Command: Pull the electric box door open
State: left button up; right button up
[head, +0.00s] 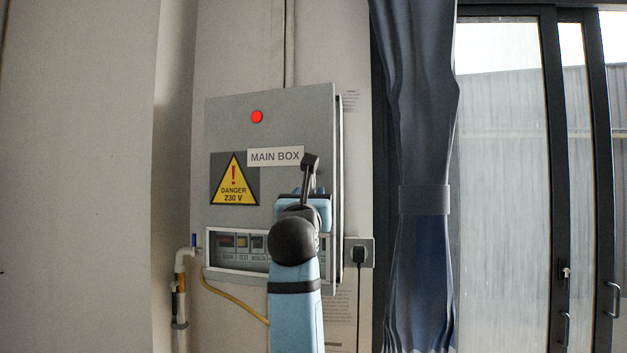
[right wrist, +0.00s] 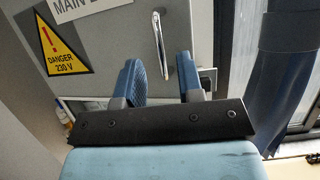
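The electric box door (head: 228,120) is a grey panel with a red light, a yellow danger sign and a "MAIN BOX" label. It looks closed or nearly so; I cannot tell whether there is a small gap along its right edge. My right gripper (head: 304,194) is in front of the door's right half, its fingers mostly hidden by my arm in the head view. In the right wrist view, the silver upright handle (right wrist: 159,42) appears between the two blue fingers of my open gripper (right wrist: 158,62). I cannot tell whether they touch it. My left gripper is not in view.
A wall socket with a black plug (head: 359,253) is right of the box. A dark blue curtain (head: 424,150) hangs farther right, beside glass doors (head: 505,180). A pipe (head: 180,285) and a yellow cable (head: 235,302) are at the lower left.

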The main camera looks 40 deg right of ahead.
aim_at(313, 188)
jog(key=p+x, duration=0.1)
jog(key=x, duration=0.3)
jog(key=shift+d+r, duration=0.1)
jog(key=shift+r, duration=0.15)
jog(key=shift+w+d, duration=0.4)
jog(key=shift+d, duration=0.05)
grip_shut()
